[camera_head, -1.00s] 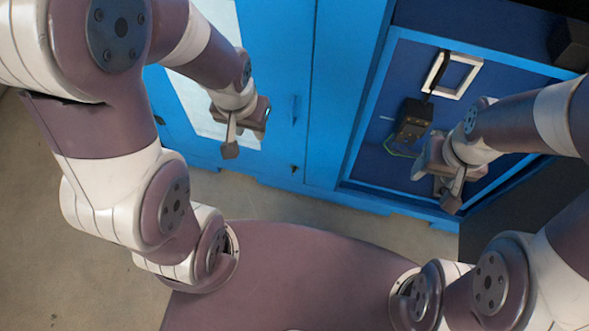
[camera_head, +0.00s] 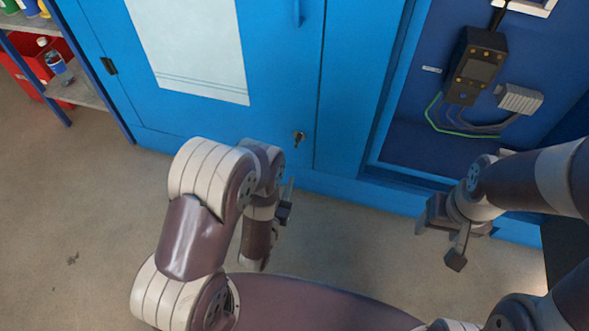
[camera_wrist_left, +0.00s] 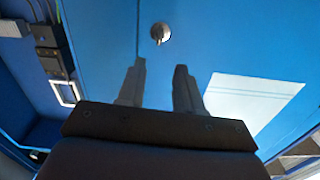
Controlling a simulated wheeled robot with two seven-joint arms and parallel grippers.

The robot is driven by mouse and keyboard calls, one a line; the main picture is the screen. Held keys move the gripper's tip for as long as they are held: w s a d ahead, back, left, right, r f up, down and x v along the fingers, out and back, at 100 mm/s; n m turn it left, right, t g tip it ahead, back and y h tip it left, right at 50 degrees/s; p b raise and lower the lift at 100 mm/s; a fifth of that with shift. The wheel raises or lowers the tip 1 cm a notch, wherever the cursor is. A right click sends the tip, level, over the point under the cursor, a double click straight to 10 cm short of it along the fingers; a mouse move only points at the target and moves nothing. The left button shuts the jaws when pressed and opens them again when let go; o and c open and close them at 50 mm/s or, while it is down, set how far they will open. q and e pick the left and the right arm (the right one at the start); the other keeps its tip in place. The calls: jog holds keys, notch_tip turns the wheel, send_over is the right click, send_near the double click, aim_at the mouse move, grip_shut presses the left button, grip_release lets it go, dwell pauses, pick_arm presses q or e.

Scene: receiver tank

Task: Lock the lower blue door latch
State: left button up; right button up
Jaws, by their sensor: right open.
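The lower latch (camera_head: 299,138) is a small metal piece near the bottom right corner of the closed blue door (camera_head: 285,80). It also shows in the left wrist view as a round silver latch (camera_wrist_left: 160,33) with a small knob. My left gripper (camera_head: 287,203) is low in front of the door, below the latch in the head view. In the left wrist view its fingers (camera_wrist_left: 160,72) are apart and empty, with the latch beyond their tips and not touched. My right gripper (camera_head: 440,240) is open and empty, in front of the lower edge of the open cabinet bay.
A white sheet (camera_head: 190,45) is on the door, with a blue handle (camera_head: 297,12) higher up. The open bay at right holds a black device (camera_head: 477,65) with green and blue wires. A shelf (camera_head: 80,92) with a red bin stands at far left.

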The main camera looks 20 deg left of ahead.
aim_at(296, 145)
pick_arm(q)
jog(key=w+b, duration=0.2)
jog(key=w, duration=0.4)
jog(key=w+b, duration=0.3)
jog(key=w, duration=0.3)
jog(key=shift+d+f, duration=0.15)
jog(key=shift+d, duration=0.05)
jog(key=shift+w, duration=0.2)
grip_shut()
